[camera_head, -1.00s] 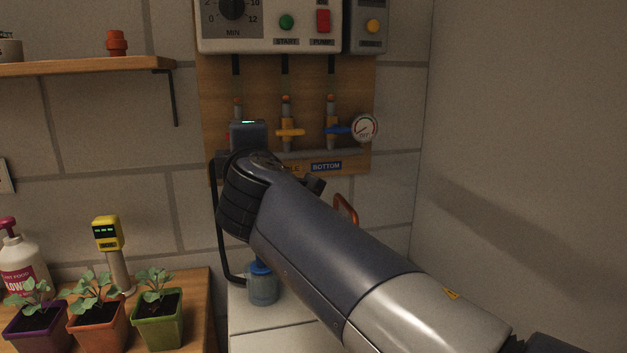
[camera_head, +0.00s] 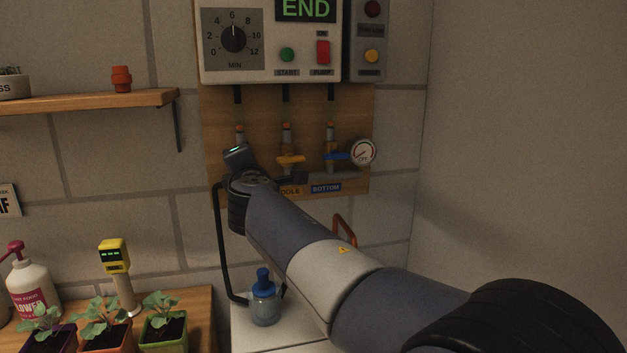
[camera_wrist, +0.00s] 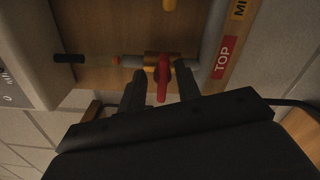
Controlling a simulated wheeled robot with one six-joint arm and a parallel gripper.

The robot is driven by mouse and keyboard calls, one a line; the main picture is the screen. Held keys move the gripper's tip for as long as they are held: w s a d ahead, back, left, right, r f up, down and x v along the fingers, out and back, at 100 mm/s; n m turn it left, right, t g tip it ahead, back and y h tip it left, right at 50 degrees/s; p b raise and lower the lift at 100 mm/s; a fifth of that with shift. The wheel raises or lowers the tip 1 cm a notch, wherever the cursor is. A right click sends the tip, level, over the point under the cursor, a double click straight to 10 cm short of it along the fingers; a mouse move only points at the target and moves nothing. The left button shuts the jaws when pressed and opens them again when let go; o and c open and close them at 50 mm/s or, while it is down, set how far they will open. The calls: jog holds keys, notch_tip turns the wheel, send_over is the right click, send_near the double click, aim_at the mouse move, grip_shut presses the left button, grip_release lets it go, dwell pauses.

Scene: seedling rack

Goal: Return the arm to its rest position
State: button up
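My arm (camera_head: 320,275) reaches from the lower right up to the valve board. Its wrist is in front of the board's left side in the head view, where the fingers cannot be made out clearly. In the wrist view my gripper (camera_wrist: 160,86) is open, its two dark fingers apart. The red valve handle (camera_wrist: 162,80) of the top line shows between the fingertips. I cannot tell whether the fingers touch it. Nothing is held.
The control box (camera_head: 265,70) reads END above the yellow valve (camera_head: 291,160), blue valve (camera_head: 336,156) and gauge (camera_head: 362,152). A blue-capped bottle (camera_head: 264,300) stands below. Potted seedlings (camera_head: 163,330) and a yellow meter (camera_head: 114,257) are left; a shelf (camera_head: 90,101) is above. A bare wall closes the right.

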jog(key=n+p, duration=0.2)
jog(key=n, duration=0.1)
jog(key=shift+r+p, duration=0.15)
jog(key=shift+p, duration=0.2)
